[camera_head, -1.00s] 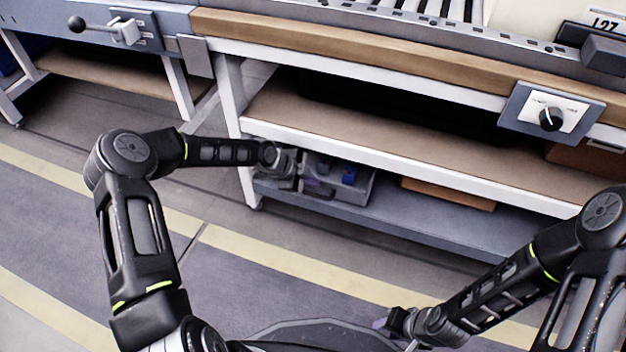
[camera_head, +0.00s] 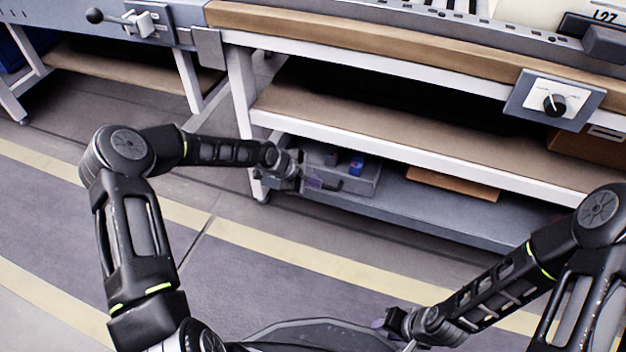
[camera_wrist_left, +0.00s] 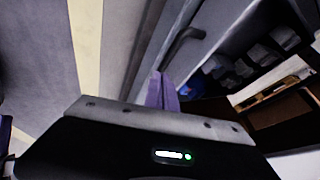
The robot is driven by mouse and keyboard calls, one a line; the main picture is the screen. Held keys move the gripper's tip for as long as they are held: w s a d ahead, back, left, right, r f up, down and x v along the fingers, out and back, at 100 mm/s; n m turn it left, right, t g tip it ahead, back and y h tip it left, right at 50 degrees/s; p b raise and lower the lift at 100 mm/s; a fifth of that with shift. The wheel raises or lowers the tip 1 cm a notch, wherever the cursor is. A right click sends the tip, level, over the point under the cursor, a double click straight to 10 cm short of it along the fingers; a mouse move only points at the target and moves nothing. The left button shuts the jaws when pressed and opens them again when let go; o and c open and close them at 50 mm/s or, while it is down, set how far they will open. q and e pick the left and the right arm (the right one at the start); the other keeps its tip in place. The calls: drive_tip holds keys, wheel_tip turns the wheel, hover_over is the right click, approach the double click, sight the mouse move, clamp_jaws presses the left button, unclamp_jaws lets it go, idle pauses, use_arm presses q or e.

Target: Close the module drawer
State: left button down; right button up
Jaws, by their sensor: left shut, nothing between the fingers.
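The module drawer (camera_head: 362,187) is a grey, open-topped box on the low shelf under the bench. Blue and red items (camera_head: 356,163) show inside it. A dark bar handle (camera_head: 334,187) is on its front; it also shows in the left wrist view (camera_wrist_left: 184,42). My left gripper (camera_head: 314,183) is at the left part of the drawer front, beside the handle. Its purple fingertips (camera_wrist_left: 161,92) are shut and empty, close to the front panel; contact cannot be told. My right gripper (camera_head: 379,324) is low in the head view, away from the drawer; its jaws are unclear.
The bench's white leg (camera_head: 243,120) stands left of the drawer. The middle shelf (camera_head: 380,140) lies above it. A flat brown box (camera_head: 452,184) is right of the drawer on the lower shelf (camera_head: 450,213). The floor in front is open, with yellow stripes (camera_head: 290,247).

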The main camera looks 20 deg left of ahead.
use_arm(q)
drive_tip(key=p+v, duration=0.3)
drive_tip(key=v, duration=0.5)
drive_tip(key=shift+a+r, duration=0.15)
drive_tip(key=shift+r, duration=0.2)
drive_tip(key=shift+s, duration=0.15)
